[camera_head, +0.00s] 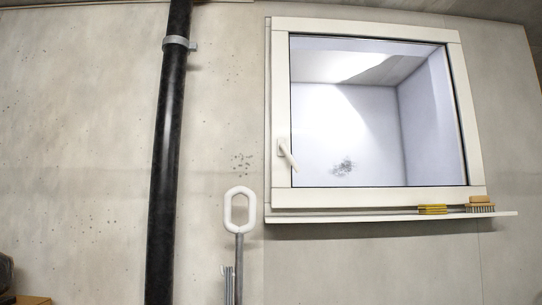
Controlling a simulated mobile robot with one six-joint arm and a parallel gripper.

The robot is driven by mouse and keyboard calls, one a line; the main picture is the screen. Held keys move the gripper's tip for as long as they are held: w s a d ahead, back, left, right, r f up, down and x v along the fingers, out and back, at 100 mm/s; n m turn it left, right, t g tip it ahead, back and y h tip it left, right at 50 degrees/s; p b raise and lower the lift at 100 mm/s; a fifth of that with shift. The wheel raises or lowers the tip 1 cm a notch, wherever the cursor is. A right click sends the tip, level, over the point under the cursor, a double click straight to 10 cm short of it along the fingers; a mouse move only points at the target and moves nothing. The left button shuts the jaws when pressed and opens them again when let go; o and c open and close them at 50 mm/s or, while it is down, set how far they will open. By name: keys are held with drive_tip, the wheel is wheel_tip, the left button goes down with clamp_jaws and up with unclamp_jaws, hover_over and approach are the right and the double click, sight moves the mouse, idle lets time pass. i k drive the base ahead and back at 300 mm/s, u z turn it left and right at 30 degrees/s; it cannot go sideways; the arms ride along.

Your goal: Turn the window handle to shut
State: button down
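The window (278,100) has a white frame and is set in the concrete wall right of centre. Its pane shows a pale light well behind. The white window handle (289,156) is on the left side of the frame, below mid-height. Its lever points down and tilts to the right, with its lower end over the edge of the glass. The sash looks flush with the frame; I cannot tell small gaps. My gripper is not in view.
A white sill (350,217) runs below the window, carrying a yellow sponge-like block (433,210) and a wooden brush (481,204) at its right. A white looped handle (230,212) on a grey rod stands below left of the window. A black pipe (168,130) runs down the wall further left.

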sight(282, 147)
drive_tip(key=z, duration=0.15)
drive_tip(key=i, duration=0.9)
drive_tip(key=u, duration=0.05)
